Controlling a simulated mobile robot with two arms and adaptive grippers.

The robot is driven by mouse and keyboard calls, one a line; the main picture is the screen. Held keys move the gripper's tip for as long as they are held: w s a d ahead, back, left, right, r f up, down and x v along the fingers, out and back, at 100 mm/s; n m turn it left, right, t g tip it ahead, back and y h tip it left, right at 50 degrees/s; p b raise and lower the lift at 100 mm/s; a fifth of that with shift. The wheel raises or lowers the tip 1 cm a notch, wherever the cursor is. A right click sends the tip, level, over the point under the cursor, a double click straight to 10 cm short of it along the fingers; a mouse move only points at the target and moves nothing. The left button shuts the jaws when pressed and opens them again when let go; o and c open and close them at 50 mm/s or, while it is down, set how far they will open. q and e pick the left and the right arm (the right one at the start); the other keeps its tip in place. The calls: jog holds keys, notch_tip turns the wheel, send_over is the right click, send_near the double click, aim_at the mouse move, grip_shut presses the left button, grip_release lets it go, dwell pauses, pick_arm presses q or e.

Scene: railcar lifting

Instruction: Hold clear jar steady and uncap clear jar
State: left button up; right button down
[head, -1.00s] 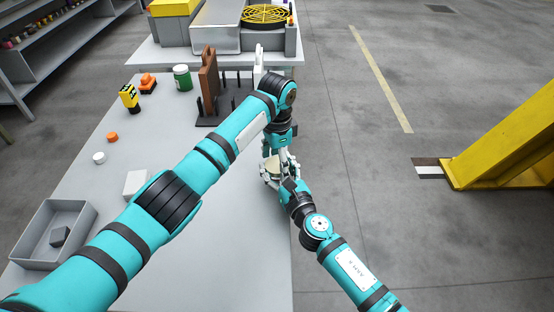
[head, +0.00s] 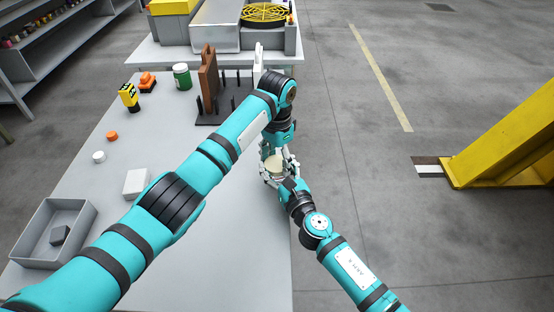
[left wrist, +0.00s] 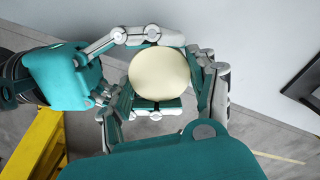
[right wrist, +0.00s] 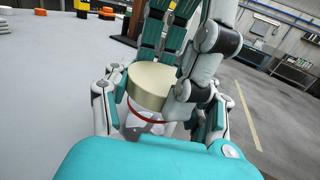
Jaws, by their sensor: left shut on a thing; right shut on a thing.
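The clear jar (right wrist: 143,126) stands near the right edge of the grey table, capped by a cream round lid (right wrist: 152,86) with a red ring just under it. The lid also shows from above in the left wrist view (left wrist: 160,73) and between the grippers in the head view (head: 275,165). My left gripper (head: 278,153) points down from above and is shut on the lid. My right gripper (head: 277,180) comes in from the near side, lower down, and is shut on the jar body. Fingers hide most of the jar; I cannot tell whether the lid is loose.
On the table (head: 225,245) are a grey bin (head: 22,252), a white box (head: 136,183), a white cap (head: 99,157), an orange cap (head: 112,136), a green jar (head: 182,77) and a dark rack with a brown panel (head: 209,72). The front of the table is clear.

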pick_arm(q)
jog(key=o, duration=1.3)
pick_arm(e)
jog(key=shift+d, duration=0.1)
pick_arm(q)
jog(key=shift+r, duration=2.3)
pick_arm(e)
jog(key=shift+c, duration=1.7)
grip_release()
jog(key=shift+s, duration=0.1)
